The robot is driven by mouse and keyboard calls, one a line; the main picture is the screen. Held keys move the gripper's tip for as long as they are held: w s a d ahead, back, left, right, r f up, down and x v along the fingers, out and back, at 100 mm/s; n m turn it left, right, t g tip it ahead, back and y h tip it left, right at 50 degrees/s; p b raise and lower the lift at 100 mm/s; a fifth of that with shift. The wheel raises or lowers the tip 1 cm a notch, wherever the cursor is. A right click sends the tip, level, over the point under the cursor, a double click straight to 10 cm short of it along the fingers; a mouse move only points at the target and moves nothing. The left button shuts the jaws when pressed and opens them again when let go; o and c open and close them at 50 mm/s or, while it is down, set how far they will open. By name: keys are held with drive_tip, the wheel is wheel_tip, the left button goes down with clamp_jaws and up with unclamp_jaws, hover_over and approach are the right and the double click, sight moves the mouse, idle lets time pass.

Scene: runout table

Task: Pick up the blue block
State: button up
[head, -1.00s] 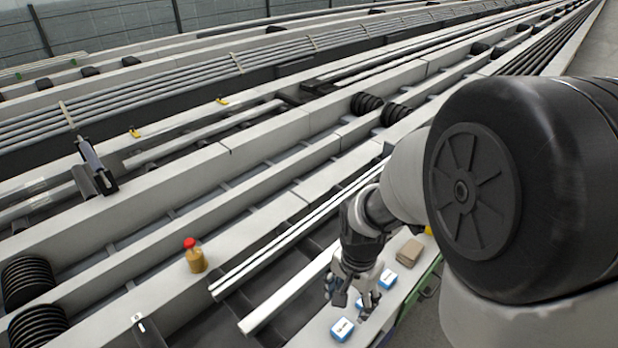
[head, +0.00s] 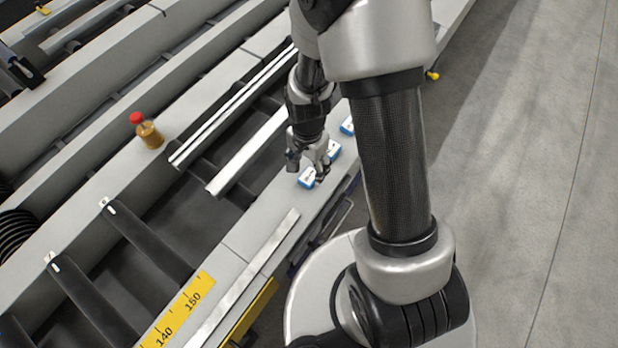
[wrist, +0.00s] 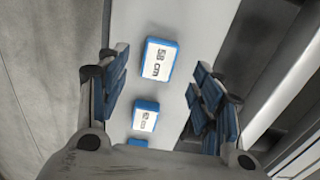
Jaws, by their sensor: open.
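Three blue blocks with white labelled tops show on the pale ledge. In the wrist view the nearest-looking large one (wrist: 158,61) reads "58 cm", a smaller one (wrist: 146,115) lies below it, and the third (wrist: 137,143) is cut by my gripper body. In the head view they show as a front block (head: 307,179), a middle block (head: 334,150) and a rear block (head: 347,126). I cannot tell which one the task means. My gripper (head: 316,166) is over the front and middle blocks, its fingers partly covering them. In the wrist view my gripper (wrist: 163,98) is open, with nothing visibly held.
The ledge (head: 262,219) has bare room in front of the blocks. A metal strip and a yellow scale (head: 180,312) lie nearer. Metal rails (head: 248,155) run along the left. A red-capped amber bottle (head: 149,134) stands farther left. Open floor (head: 540,200) is on the right.

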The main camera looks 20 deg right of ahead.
sight(309, 175)
drive_tip(key=f, duration=0.1)
drive_tip(key=f+b, duration=0.1)
drive_tip(key=f, duration=0.1)
drive_tip(key=f+b, duration=0.1)
drive_tip(key=f, duration=0.1)
drive_tip(key=shift+w+d+f, duration=0.15)
drive_tip(key=shift+d, duration=0.1)
drive_tip(key=c, duration=1.1)
drive_tip(key=shift+r, duration=0.2)
